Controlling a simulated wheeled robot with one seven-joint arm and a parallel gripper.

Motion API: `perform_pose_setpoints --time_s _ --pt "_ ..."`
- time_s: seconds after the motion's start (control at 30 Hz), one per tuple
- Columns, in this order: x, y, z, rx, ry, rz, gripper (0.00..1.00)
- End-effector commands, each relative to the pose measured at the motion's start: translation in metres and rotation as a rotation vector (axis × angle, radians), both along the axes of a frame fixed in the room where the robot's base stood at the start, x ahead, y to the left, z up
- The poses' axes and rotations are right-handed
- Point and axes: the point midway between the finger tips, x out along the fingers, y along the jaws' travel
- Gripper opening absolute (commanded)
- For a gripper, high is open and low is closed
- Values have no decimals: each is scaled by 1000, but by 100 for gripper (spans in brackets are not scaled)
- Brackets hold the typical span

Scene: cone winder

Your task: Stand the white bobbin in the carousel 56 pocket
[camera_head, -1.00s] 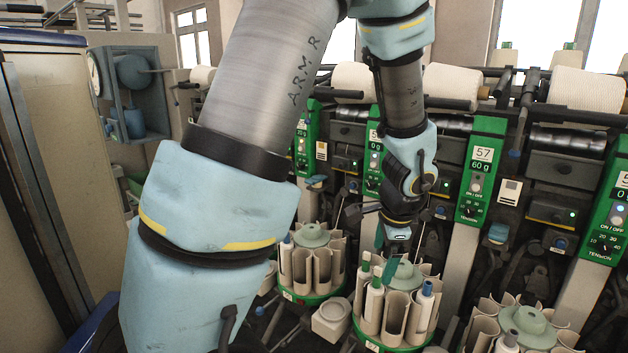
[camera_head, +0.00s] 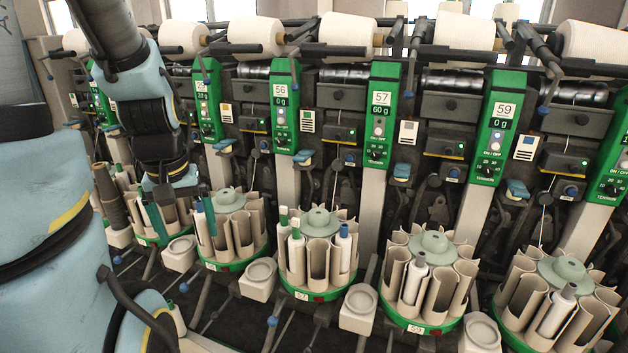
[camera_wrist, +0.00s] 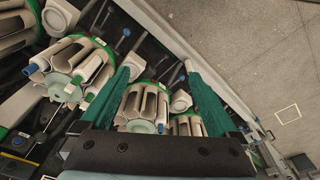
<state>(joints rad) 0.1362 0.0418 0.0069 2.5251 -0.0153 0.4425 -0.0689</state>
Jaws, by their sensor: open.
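The carousel 56 (camera_head: 213,266) stands below and left of the green 56 panel (camera_head: 286,100). A blue-tipped bobbin (camera_head: 200,207) shows at its left side, partly hidden by a finger; several other pockets look empty. My gripper (camera_head: 183,232) has its green fingers apart, in front of the left part of this carousel. In the wrist view my gripper (camera_wrist: 158,68) is open with nothing held, and a carousel (camera_wrist: 142,105) shows between and behind the fingers. Pale bobbins with green tips (camera_head: 296,240) and a blue tip (camera_head: 344,235) stand in carousel 57 (camera_head: 322,294). I cannot tell which is the task's white bobbin.
Carousel 59 (camera_head: 418,325) and another carousel (camera_head: 562,265) to the right each hold a pale bobbin. Cream pedestals (camera_head: 258,278) stand between carousels. A dark brown tube (camera_head: 108,195) rises at the left. Green panels and wound cones (camera_head: 350,35) line the machine behind.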

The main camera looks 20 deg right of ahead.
Motion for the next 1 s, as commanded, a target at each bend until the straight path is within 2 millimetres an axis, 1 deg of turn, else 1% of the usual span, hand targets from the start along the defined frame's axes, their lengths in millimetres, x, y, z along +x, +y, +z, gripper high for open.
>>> perform_pose_setpoints --time_s 0.07,0.17,0.2,0.27,0.3,0.37,0.4,0.43,0.47,0.5,0.57,0.6,0.63,0.7,0.8,0.9,1.0 --pt "20 -20 -6 -18 15 70 95" --pt "50 -58 -12 -44 47 218 95" --pt "62 -77 -15 -53 62 289 95" --pt "78 -108 -19 -62 83 397 95" --pt "88 -129 -22 -65 94 467 95" --pt "98 -164 -27 -67 111 574 95" --pt "103 -187 -30 -65 120 640 95" --pt "106 -205 -32 -65 125 690 95" --pt "108 -223 -35 -63 129 738 95" --pt "109 -246 -38 -60 132 797 95" --pt "107 -277 -41 -57 135 878 95" --pt "105 -296 -43 -55 135 924 95" --pt "103 -308 -44 -53 135 954 95" --pt "99 -331 -46 -51 133 1012 95" --pt "93 -351 -47 -49 131 1064 95" --pt "91 -358 -49 -48 130 1086 95" --pt "91 -358 -57 -47 131 1089 95"
